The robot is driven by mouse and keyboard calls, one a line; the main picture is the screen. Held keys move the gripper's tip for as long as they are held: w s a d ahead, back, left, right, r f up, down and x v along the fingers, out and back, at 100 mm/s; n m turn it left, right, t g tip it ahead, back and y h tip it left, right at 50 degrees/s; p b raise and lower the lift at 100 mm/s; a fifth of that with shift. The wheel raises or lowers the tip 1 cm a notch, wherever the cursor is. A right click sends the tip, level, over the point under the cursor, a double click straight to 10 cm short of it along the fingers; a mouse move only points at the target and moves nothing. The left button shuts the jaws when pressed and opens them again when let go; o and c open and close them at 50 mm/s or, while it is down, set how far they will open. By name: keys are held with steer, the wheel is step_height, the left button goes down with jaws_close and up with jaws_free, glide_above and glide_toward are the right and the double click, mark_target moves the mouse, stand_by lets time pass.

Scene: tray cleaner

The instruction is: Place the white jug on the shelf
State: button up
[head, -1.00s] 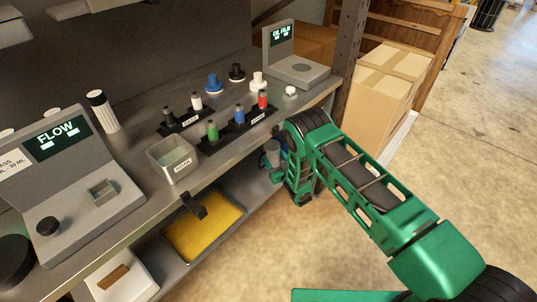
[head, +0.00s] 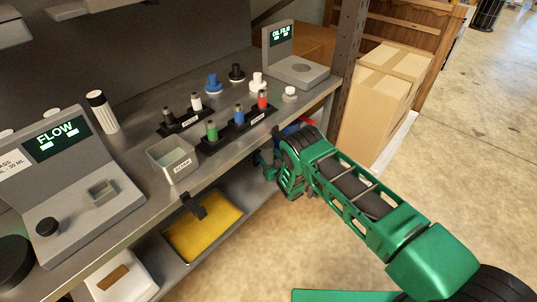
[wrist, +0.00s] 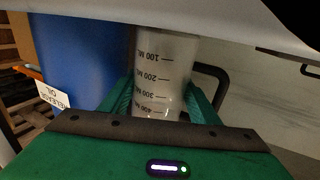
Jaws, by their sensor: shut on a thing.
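In the head view my gripper (head: 266,162) is partly hidden at the bench's front edge, under the worktop, and I cannot make out the jug there. The lower shelf (head: 250,204) runs under the worktop.
A blue container (wrist: 80,60) with an oil label stands left of the jug. A yellow tray (head: 205,228) and a white box (head: 120,275) sit on the lower shelf. The worktop (head: 135,155) above holds bottle racks, a small metal bin and two display devices.

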steer(key=o, duration=1.1)
steer(key=v, duration=1.2)
